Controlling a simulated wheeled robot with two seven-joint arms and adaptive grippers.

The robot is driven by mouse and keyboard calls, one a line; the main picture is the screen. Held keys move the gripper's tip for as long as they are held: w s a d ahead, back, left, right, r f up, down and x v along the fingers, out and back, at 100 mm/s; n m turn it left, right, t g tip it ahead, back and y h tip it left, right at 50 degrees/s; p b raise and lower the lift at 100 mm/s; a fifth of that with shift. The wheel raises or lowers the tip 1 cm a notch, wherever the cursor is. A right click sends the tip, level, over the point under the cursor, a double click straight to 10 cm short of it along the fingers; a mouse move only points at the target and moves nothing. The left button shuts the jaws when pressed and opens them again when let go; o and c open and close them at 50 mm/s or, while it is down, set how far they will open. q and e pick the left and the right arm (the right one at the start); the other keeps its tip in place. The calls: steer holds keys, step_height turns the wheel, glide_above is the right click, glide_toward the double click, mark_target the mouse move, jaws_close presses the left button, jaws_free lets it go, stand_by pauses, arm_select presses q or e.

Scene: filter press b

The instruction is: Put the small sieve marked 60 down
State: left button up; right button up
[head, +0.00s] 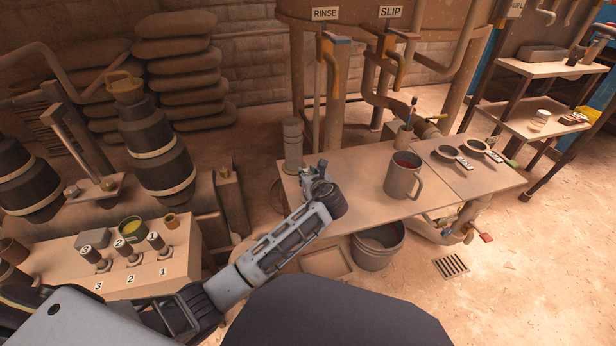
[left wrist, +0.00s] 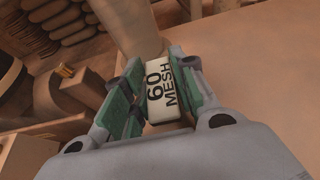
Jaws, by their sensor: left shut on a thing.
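My left gripper (head: 318,180) is over the left end of the work table (head: 350,207). In the left wrist view its green-padded fingers (left wrist: 155,82) are shut on the small sieve marked 60 (left wrist: 163,92). Only the sieve's white tag, lettered "60 MESH", shows clearly between the fingers. Its bowl and mesh cannot be made out in either view. I cannot tell whether the sieve touches the table top. My right gripper is not in view.
A grey mug (head: 402,176) stands right of my gripper. Two tagged sieves (head: 447,154) (head: 475,146) lie further right. A brush cup (head: 404,138) is at the back. A grey post (head: 293,145) stands at the left corner. The table front between gripper and mug is clear.

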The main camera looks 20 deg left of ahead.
arm_select(q)
steer(key=shift+f, duration=0.1)
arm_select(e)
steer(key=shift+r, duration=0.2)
arm_select(q)
steer(key=o, duration=1.1)
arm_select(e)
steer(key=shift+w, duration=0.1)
arm_select(q)
steer(key=shift+s+d, duration=0.1)
steer(key=shift+s+d+r, duration=0.15)
steer(key=shift+s+r, duration=0.05)
steer(key=shift+r, duration=0.05)
steer(key=p+v, duration=0.4)
steer(key=v, duration=0.5)
steer(key=shift+s+d+r, duration=0.2)
steer(key=shift+s+r, duration=0.05)
steer(key=shift+s+d+r+p, duration=0.2)
steer(key=shift+s+d+p, duration=0.2)
steer(key=shift+s, duration=0.15)
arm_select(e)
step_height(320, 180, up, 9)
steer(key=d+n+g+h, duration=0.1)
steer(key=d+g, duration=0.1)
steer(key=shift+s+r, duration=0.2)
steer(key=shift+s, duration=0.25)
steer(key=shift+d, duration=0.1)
